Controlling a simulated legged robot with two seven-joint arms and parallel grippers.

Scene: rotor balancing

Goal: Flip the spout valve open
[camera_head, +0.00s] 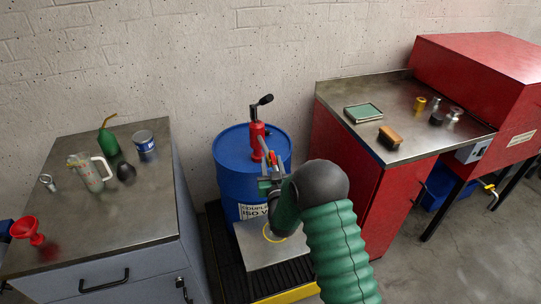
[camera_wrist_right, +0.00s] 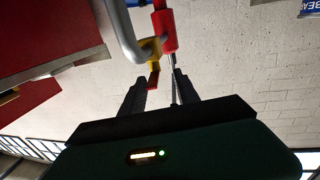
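The spout valve is on the hand pump (camera_head: 258,138) that stands on the blue drum (camera_head: 232,160). In the wrist view it has a yellow body (camera_wrist_right: 152,50) at a grey curved pipe (camera_wrist_right: 122,32), with a red lever (camera_wrist_right: 153,76). My right gripper (camera_head: 268,180) is at the spout, in front of the drum. In the wrist view its two dark fingers (camera_wrist_right: 160,84) are apart. The red lever's end lies near the left finger's tip; I cannot tell whether they touch. My left gripper is not clearly visible.
A grey cabinet (camera_head: 75,255) on the left holds a red funnel (camera_head: 27,231), jug (camera_head: 90,172), green oil can (camera_head: 108,141) and blue tin (camera_head: 144,141). A red bench (camera_head: 345,180) stands on the right. A metal plate (camera_head: 262,252) lies below the spout.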

